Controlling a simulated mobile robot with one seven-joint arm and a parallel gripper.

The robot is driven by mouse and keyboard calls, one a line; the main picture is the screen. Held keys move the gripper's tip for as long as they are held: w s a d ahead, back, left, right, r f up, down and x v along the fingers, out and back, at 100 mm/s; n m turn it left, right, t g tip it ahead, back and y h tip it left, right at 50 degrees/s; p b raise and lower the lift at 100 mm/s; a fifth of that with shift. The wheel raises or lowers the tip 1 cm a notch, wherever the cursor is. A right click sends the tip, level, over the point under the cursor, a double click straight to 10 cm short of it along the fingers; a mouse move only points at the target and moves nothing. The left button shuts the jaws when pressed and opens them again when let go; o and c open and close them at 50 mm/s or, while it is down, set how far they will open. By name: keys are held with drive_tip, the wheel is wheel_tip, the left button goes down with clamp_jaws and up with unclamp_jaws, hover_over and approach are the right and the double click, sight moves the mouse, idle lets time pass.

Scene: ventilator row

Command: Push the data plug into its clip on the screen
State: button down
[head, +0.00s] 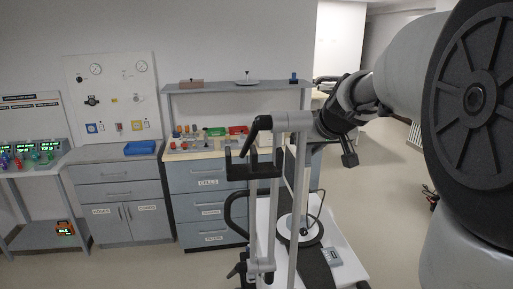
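My arm reaches in from the right edge, and my dark gripper (334,128) is beside the upper end of a grey pole stand (293,120). Its fingers are small and dark against the stand, so I cannot tell whether they are open or shut, or whether they hold anything. I cannot make out the data plug, its clip or the screen here. A black U-shaped bracket (250,168) and a black lever (258,130) are at the left of the stand's top.
The stand rises from a wheeled cart with a white deck (340,238), carrying a white disc and a small grey box (331,256). Behind are a drawer cabinet (208,180), a shelf (235,87), a grey cupboard (121,193) and a left bench (32,167). Floor is clear at front left.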

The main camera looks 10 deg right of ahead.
drive_tip(key=shift+s+f, duration=0.1)
drive_tip(key=shift+f, duration=0.1)
drive_tip(key=c, duration=1.7)
unclamp_jaws()
drive_tip(key=shift+o, duration=0.2)
drive_tip(key=shift+r, duration=0.1)
